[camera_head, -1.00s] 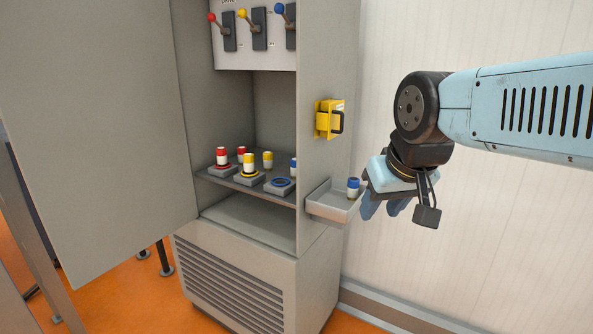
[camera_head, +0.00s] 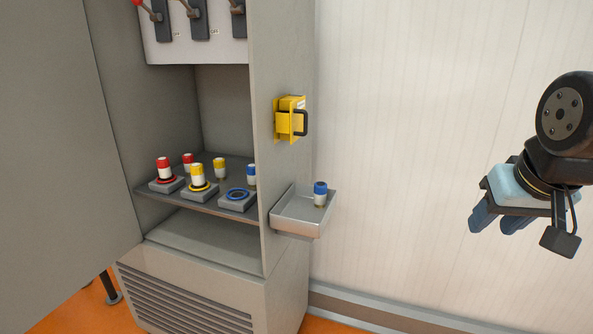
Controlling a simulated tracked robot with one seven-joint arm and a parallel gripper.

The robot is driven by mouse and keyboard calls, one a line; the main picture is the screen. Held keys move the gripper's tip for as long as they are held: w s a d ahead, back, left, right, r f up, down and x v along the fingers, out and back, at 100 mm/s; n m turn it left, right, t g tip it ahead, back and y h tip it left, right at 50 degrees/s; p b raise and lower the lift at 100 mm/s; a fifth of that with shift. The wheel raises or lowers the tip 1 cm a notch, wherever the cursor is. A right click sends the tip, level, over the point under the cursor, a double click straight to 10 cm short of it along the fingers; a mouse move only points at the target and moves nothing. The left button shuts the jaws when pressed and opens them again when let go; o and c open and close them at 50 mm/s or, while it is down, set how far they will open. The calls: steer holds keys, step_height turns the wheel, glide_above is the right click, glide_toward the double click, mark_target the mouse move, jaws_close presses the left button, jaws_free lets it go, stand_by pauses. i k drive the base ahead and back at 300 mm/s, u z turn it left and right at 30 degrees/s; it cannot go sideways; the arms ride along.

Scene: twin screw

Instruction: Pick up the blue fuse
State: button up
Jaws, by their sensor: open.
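A blue-capped fuse with a white body (camera_head: 320,194) stands upright in the small grey tray (camera_head: 296,228) on the cabinet's right outer side. Another blue-capped fuse (camera_head: 252,175) stands on the shelf inside, at the back right and partly hidden by the cabinet wall. The blue-ringed socket (camera_head: 238,199) in front of it is empty. My gripper (camera_head: 495,222) is at the right, open and empty, well apart from the tray, with its fingers pointing down and left.
Red fuses (camera_head: 164,169) and yellow fuses (camera_head: 197,175) stand on the shelf. Above are levers (camera_head: 195,17). A yellow bracket with a black handle (camera_head: 291,120) juts out above the tray. The open cabinet door (camera_head: 60,140) fills the left. Free space lies between tray and gripper.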

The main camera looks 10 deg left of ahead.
mark_target(251, 168)
steer(key=u, duration=1.4)
steer(key=i, duration=0.1)
steer(key=z, duration=2.75)
steer(key=k, duration=1.95)
steer(key=u, duration=1.5)
steer(key=i, duration=1)
steer(key=u, duration=0.05)
